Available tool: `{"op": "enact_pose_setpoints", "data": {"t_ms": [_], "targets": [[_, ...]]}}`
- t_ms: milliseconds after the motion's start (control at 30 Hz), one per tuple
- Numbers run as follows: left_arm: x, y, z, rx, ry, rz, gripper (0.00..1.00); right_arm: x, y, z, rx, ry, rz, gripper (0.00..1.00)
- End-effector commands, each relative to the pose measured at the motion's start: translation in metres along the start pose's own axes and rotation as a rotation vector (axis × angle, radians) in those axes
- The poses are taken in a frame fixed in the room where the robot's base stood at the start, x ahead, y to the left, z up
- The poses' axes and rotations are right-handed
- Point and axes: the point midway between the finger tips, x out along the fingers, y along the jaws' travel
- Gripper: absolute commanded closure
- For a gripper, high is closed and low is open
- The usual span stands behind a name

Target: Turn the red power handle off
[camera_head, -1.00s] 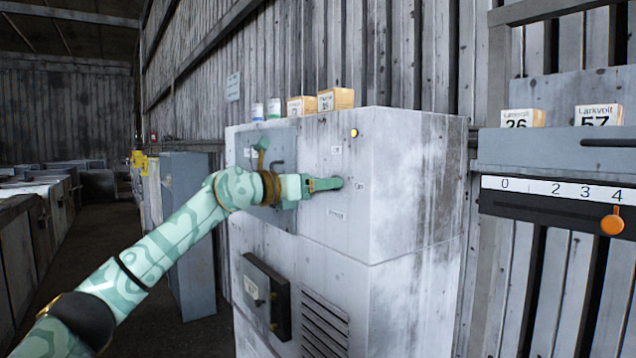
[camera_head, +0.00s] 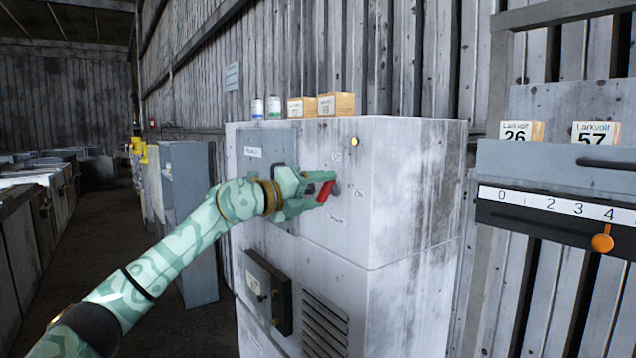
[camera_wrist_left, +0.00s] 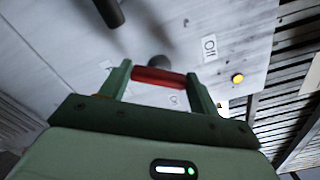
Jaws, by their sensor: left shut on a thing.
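The red power handle (camera_head: 325,192) is on the front of the tall white cabinet (camera_head: 420,190), tilted, with its upper end to the right. My left gripper (camera_head: 318,190) is at the handle, its fingers on either side of it. In the left wrist view the red handle (camera_wrist_left: 158,77) lies across between the two green fingers of my left gripper (camera_wrist_left: 160,82), shut on it. A dark round hub (camera_wrist_left: 159,62) shows just behind the handle. An "Off" label (camera_wrist_left: 210,47) is on the panel beside it. My right gripper is not in view.
A yellow lamp (camera_head: 354,142) is above the handle. A grey panel door (camera_head: 257,150) and a small dark box (camera_head: 267,290) are left and below. Cartons (camera_head: 336,104) and cans stand on top. A slider panel (camera_head: 560,210) juts out at right.

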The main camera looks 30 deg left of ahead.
Motion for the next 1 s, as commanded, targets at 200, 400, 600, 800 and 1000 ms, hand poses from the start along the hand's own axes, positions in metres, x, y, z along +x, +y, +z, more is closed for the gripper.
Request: {"op": "enact_pose_setpoints", "data": {"t_ms": [200,400,600,800,1000], "targets": [[-0.001,-0.003,0.003,-0.202,-0.002,0.0,0.61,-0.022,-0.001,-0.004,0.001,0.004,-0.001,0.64],[0.0,-0.002,0.003,-0.368,-0.001,-0.001,0.61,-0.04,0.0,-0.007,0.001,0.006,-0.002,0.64],[0.0,-0.001,0.002,-0.494,-0.002,-0.001,0.61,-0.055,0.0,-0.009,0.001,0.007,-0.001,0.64],[-0.001,0.0,0.002,-0.57,-0.003,-0.001,0.61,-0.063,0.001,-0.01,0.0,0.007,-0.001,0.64],[-0.001,0.001,0.001,-0.604,-0.003,-0.002,0.61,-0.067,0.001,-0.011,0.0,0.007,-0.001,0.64]]}}
